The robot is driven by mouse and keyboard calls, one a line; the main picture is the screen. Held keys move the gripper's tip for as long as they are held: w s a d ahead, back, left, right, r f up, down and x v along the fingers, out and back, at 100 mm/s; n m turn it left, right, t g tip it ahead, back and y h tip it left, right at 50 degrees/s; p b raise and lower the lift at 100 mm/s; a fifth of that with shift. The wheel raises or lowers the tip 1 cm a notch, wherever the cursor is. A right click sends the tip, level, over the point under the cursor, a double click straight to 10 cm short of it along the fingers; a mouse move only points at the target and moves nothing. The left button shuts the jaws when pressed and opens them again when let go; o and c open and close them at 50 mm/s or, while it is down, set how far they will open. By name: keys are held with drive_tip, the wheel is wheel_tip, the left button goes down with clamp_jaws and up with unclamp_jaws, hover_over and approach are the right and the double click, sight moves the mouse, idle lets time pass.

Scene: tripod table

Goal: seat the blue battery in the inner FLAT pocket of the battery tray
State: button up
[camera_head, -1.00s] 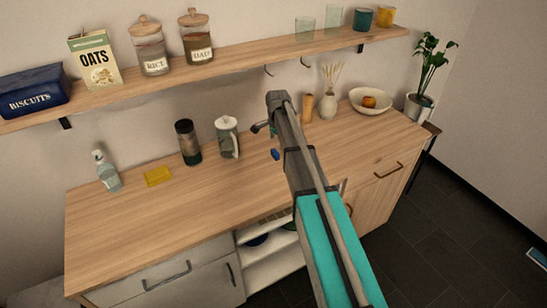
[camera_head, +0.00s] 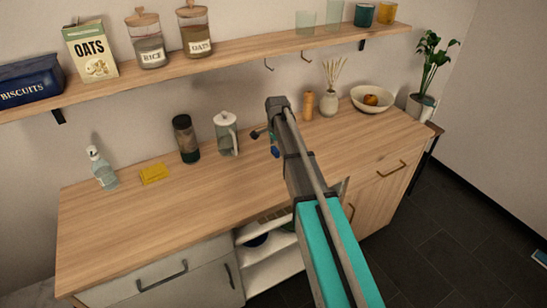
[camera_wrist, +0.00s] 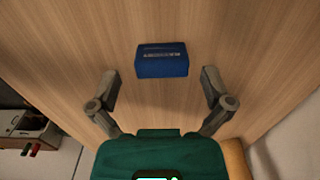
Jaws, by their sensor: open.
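In the wrist view, a blue block with pale lettering (camera_wrist: 161,60), which looks like the blue battery, lies on the wooden counter. My gripper (camera_wrist: 160,79) is open, with its two fingers apart on either side and a little below the block in the picture; nothing is between them. In the head view, a small blue patch (camera_head: 275,151) shows just left of my arm, which hides most of the gripper. I cannot make out the battery tray or its flat pocket for certain. A grey box-like thing (camera_wrist: 32,135) with small red and green parts is at the wrist view's left edge.
The wooden counter (camera_head: 150,213) is mostly clear. A yellow block (camera_head: 154,174), a spray bottle (camera_head: 102,168), a dark flask (camera_head: 186,138) and a glass press (camera_head: 226,134) stand left of my arm. A wooden mill (camera_head: 308,106), vase (camera_head: 329,104) and bowl (camera_head: 371,108) stand right.

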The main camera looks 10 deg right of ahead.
drive_tip(key=shift+f, duration=0.45)
idle(0.3)
drive_tip(key=c, duration=1.3)
drive_tip(key=shift+o, duration=0.2)
drive_tip(key=shift+r, duration=0.15)
wheel_tip(320, 180, up, 3)
drive_tip(key=p, duration=0.2)
drive_tip(key=shift+p, duration=0.3)
drive_tip(key=s+r+p, duration=0.9)
drive_tip(key=s+p, duration=0.1)
drive_tip(key=s, duration=0.4)
drive_tip(key=shift+r, duration=0.4)
